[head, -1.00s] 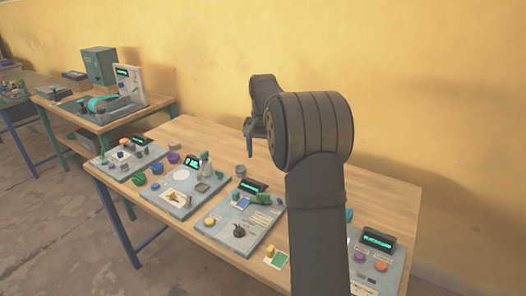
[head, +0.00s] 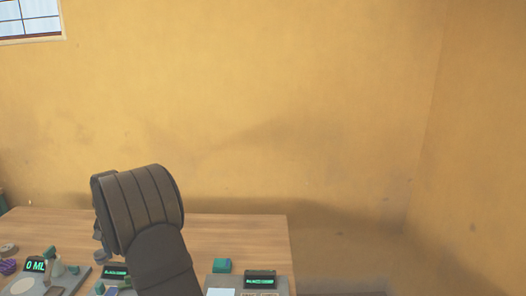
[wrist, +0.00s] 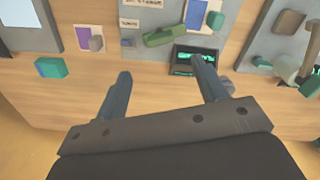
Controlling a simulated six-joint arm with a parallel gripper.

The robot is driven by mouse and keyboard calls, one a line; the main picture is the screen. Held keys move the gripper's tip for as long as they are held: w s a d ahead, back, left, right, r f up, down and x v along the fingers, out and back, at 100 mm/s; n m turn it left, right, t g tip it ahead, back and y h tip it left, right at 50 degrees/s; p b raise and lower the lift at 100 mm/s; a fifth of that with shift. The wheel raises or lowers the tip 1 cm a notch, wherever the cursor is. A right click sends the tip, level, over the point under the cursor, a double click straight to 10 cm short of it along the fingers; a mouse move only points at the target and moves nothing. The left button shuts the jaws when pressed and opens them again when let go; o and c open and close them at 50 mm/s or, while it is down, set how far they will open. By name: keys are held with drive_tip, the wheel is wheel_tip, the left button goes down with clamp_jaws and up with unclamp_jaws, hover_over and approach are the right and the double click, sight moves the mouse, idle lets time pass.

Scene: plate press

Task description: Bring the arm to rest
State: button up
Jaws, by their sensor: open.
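My gripper (wrist: 162,78) is open in the wrist view, with two dark fingers spread apart and nothing between them. It hangs above the wooden table, and its right fingertip overlaps a dark display (wrist: 183,63) with green text; I cannot tell whether they touch. In the head view my arm rises at the lower left, over the table, and its thick upper joint hides most or all of the gripper.
The wooden table (head: 230,230) carries grey panels with lit displays, including one reading 0 ML (head: 36,266). A teal block (head: 222,265) stands near the right-hand display (head: 260,279). A green part (wrist: 172,36) lies on a panel. A yellow wall (head: 280,110) stands behind; table wood by it is bare.

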wheel_tip(320, 180, down, 11)
drive_tip(key=shift+r, duration=0.1)
idle(0.3)
wheel_tip(320, 180, up, 17)
wheel_tip(320, 180, down, 17)
drive_tip(key=shift+f, duration=0.1)
drive_tip(key=n, duration=0.8)
drive_tip(key=shift+n, duration=0.3)
drive_tip(key=n, duration=0.4)
drive_tip(key=shift+n, duration=2.2)
